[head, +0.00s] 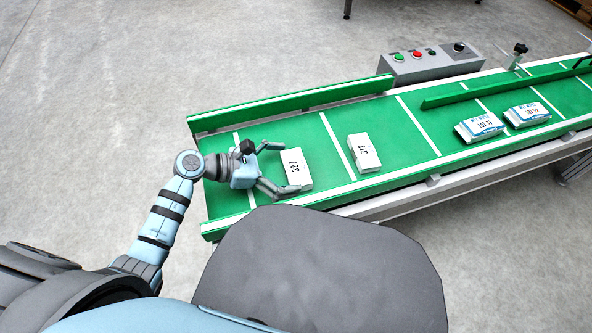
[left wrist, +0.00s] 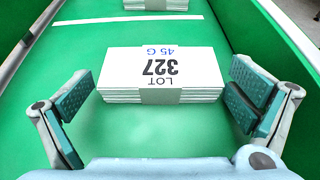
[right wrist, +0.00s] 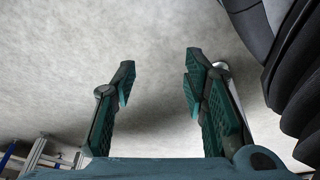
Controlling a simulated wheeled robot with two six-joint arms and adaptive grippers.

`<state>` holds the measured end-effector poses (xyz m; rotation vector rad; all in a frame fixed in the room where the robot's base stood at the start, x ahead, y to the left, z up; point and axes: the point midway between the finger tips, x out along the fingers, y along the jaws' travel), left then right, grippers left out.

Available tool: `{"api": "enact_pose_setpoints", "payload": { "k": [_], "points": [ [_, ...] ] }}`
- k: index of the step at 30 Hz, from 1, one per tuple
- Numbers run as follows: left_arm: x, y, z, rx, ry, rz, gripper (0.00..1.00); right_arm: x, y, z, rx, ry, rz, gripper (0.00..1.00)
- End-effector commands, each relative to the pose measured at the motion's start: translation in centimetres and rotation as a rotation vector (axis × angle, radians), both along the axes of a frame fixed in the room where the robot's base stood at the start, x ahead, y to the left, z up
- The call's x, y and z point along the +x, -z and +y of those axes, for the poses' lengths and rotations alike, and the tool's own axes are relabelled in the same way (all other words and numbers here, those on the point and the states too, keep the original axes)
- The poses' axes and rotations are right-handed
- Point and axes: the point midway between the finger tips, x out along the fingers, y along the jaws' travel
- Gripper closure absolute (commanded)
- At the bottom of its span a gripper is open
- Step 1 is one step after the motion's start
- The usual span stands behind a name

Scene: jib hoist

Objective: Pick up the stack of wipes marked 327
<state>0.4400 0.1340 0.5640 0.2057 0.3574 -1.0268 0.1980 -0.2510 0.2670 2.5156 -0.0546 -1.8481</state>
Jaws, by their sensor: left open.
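The white stack of wipes marked 327 (head: 294,168) lies flat on the green conveyor belt near its left end. In the left wrist view the same stack (left wrist: 162,76) has a paper band reading LOT 327, 45 G, upside down. My left gripper (head: 272,169) is open at the stack's left side, one finger toward each end. In the left wrist view its fingers (left wrist: 160,103) stand wide on both sides, with gaps between the pads and the stack. My right gripper (right wrist: 160,82) is open and empty over bare floor, seen only in its own wrist view.
The green conveyor belt (head: 383,120) has white cross lines. A stack marked 312 (head: 364,153) lies to the right. Two blue-and-white packs (head: 479,127) (head: 527,115) lie farther right by a green guide rail (head: 500,87). A control box (head: 430,64) stands behind the belt.

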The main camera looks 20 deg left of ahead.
Motion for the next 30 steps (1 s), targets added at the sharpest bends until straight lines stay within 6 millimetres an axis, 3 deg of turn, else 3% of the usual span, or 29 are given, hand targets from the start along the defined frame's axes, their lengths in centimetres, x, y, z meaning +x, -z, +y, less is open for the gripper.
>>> {"api": "enact_pose_setpoints", "payload": {
  "k": [2,9,17,22,26,30],
  "points": [
    [0.0,-0.1,0.0,0.000,0.000,0.000,0.00,0.0,0.0,0.0,0.000,0.000,0.000,0.60],
    [0.0,-0.1,0.0,0.000,0.000,0.001,0.37,0.0,0.0,0.0,0.000,0.000,0.000,0.60],
    [0.0,-0.1,0.0,-0.001,0.000,0.000,0.38,0.0,-0.1,0.0,0.000,0.001,-0.002,0.60],
    [0.0,-1.3,0.1,-0.001,0.000,-0.001,0.38,-0.6,0.6,-0.2,0.002,0.010,-0.003,0.60],
    [0.0,-4.3,0.0,0.000,0.001,-0.003,0.38,-2.3,1.4,-0.5,0.002,0.026,-0.010,0.60],
    [0.0,-10.6,0.1,0.002,0.001,-0.006,0.38,-6.1,0.7,-2.1,-0.036,-0.003,0.055,0.60]
  ]
}}
